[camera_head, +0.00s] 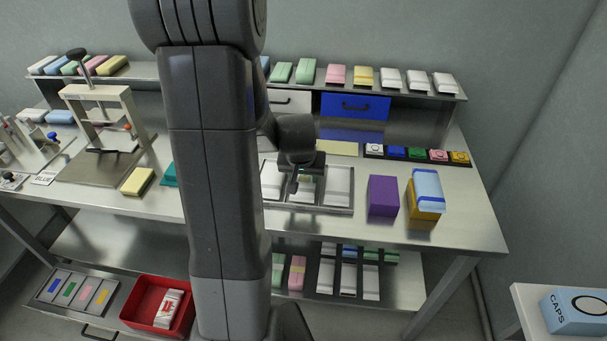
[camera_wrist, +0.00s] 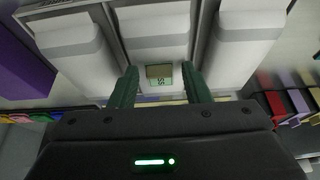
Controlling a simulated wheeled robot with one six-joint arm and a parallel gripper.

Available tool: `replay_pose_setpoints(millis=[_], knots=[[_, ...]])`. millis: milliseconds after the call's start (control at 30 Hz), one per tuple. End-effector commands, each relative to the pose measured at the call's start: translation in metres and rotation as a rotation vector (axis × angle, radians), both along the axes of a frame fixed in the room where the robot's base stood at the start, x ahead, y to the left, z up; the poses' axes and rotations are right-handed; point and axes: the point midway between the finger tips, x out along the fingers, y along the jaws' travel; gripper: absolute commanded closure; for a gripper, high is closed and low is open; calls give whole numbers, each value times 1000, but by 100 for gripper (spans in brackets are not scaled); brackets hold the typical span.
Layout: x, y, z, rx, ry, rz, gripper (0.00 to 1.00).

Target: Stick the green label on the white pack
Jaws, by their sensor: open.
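White packs lie side by side in a metal tray (camera_head: 325,209) on the table. In the wrist view they are a left pack (camera_wrist: 75,45), a middle pack (camera_wrist: 153,28) and a right pack (camera_wrist: 240,45). A small green label (camera_wrist: 159,75) with dark print and a tan patch shows against the middle pack's face, between my fingers. It appears to lie flat there; I cannot tell if it is stuck. My gripper (camera_wrist: 160,90) is open, with dark green fingers on either side of the label. In the head view my gripper (camera_head: 298,186) hangs over the middle pack, partly hiding it.
A purple box (camera_head: 383,196) and a yellow box (camera_head: 424,205) with a blue pack on top stand right of the tray. A row of coloured blocks (camera_head: 416,154) lies behind. A press (camera_head: 100,120) stands at left. The shelf (camera_head: 300,85) above carries several packs.

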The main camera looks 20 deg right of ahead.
Motion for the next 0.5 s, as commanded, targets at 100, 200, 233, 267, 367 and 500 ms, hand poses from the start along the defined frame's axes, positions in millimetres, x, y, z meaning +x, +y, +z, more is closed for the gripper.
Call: replay_pose_setpoints(millis=[100, 200, 233, 267, 367, 500], knots=[[-1, 1, 1, 1, 2, 0, 55], [-3, 2, 8, 0, 0, 0, 55], [-4, 2, 12, -1, -2, 0, 55], [-5, 3, 15, -1, -2, 0, 55], [-10, 6, 29, -2, -3, 0, 55], [-18, 11, 52, -2, -5, -1, 55]])
